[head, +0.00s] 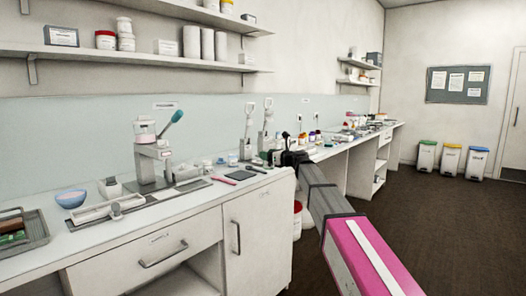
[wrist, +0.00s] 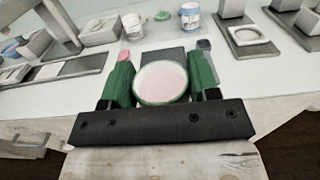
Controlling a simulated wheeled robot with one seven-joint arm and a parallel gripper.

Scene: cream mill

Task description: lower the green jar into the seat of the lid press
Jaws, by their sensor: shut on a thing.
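My gripper (wrist: 161,85) is shut on the green jar (wrist: 161,82), seen from above in the wrist view with a green rim and a pale pink top. Green finger sides flank it left and right. In the head view my gripper (head: 284,158) is small, dark and partly hidden by my arm, over the front of the counter. A press-like stand with a pale round seat (wrist: 249,38) is ahead and to the right of the jar in the wrist view, apart from it. Upright stands (head: 268,128) show behind my gripper in the head view; I cannot tell which is the lid press.
A pink-headed machine (head: 153,152) stands left on the counter (head: 215,202), near a blue bowl (head: 71,198). In the wrist view a white jar (wrist: 190,14), a green lid (wrist: 163,15) and a pink item (wrist: 128,56) lie ahead. Floor (head: 425,215) is open at right.

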